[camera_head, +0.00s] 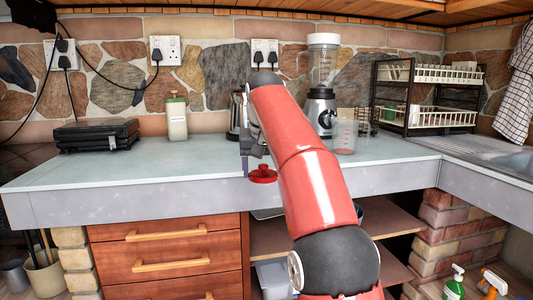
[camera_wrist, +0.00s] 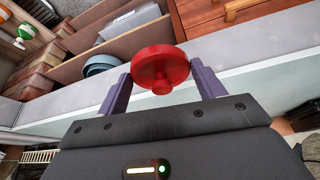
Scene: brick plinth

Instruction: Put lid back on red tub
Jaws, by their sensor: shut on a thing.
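A round red lid with a small knob (camera_wrist: 160,68) is between the two purple fingers of my gripper (camera_wrist: 161,82) in the wrist view. My gripper is shut on it, one finger at each side of the rim. In the head view the red lid (camera_head: 262,174) shows just left of my red arm, in front of the counter's front edge. My arm hides part of the gripper there. I see no red tub in either view; my arm covers part of the counter and shelves.
The grey counter (camera_head: 150,172) is clear in its left-middle part. A black appliance (camera_head: 97,135), a pale green dispenser (camera_head: 177,117), a blender (camera_head: 321,105) and a dish rack (camera_head: 440,118) stand towards the back. Wooden drawers (camera_head: 166,250) and open shelves (camera_head: 400,223) are below.

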